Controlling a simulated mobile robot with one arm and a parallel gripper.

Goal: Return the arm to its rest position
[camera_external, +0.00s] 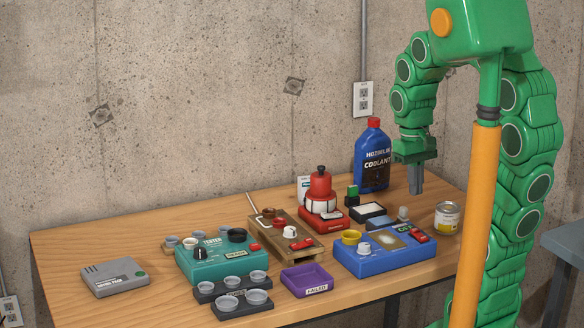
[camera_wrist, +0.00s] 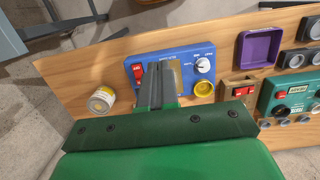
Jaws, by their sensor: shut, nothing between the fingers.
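My green arm is raised on the right of the external view. My gripper (camera_external: 416,180) hangs above the right part of the wooden table, fingers pointing down, shut and empty. That blue box (camera_external: 372,262) is also in the external view, below and left of the fingers.
A tin can (camera_external: 447,217) stands near the table's right end. A red device (camera_external: 320,195), wooden stand (camera_external: 286,240), teal tester (camera_external: 215,262), purple tray (camera_external: 306,280), dark cup racks (camera_external: 243,303) and grey box (camera_external: 114,277) crowd the wooden table (camera_external: 70,240). Space above them is open.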

